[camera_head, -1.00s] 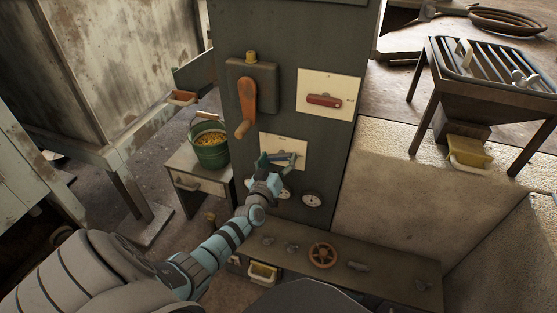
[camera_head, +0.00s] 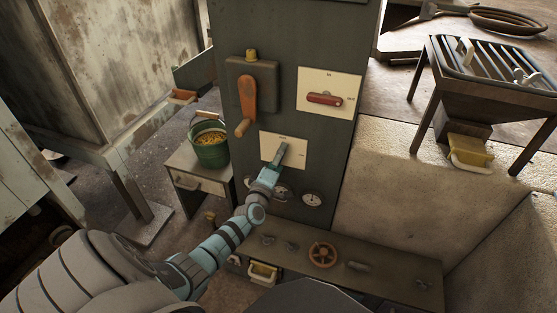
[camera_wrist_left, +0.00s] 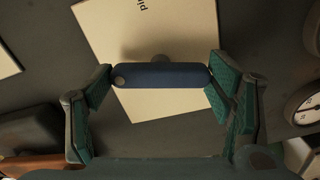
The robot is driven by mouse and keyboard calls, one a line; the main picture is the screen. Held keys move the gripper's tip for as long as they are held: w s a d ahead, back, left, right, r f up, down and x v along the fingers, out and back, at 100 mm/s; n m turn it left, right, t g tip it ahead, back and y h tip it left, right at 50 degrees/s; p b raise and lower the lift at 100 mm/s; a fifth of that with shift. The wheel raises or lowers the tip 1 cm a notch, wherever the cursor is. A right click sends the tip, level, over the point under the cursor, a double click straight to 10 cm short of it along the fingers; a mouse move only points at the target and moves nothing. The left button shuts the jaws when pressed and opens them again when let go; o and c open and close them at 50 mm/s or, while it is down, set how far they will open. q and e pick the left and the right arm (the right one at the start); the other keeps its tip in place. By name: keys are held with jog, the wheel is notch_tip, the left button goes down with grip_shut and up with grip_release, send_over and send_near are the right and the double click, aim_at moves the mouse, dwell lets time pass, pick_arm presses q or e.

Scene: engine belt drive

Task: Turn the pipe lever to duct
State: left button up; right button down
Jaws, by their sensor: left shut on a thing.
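The pipe lever is a dark blue bar (camera_wrist_left: 160,75) on a pale plate (camera_wrist_left: 165,108) in the left wrist view. Part of a printed word shows on the plate. In the camera_head view this plate (camera_head: 298,160) is low on the dark cabinet front, and my gripper mostly hides the lever. My left gripper (camera_head: 281,152) is at the plate with its fingers turned nearly upright. In the wrist view its green-padded fingers (camera_wrist_left: 161,73) are at the two ends of the bar, shut on it. My right gripper is not in view.
Above the plate are a red lever (camera_head: 325,99) on another pale plate and an orange crank (camera_head: 247,97). Round gauges (camera_head: 312,199) sit just below. A bench with a valve wheel (camera_head: 322,255) juts out underneath. A green bucket (camera_head: 211,150) stands at left.

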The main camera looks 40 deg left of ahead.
pick_arm(q)
jog(key=n, duration=0.2)
jog(key=shift+f+n, duration=0.2)
jog(key=shift+n, duration=0.1)
dwell(0.4)
jog(key=o, duration=1)
jog(key=shift+o, duration=0.9)
jog(key=shift+r, duration=0.1)
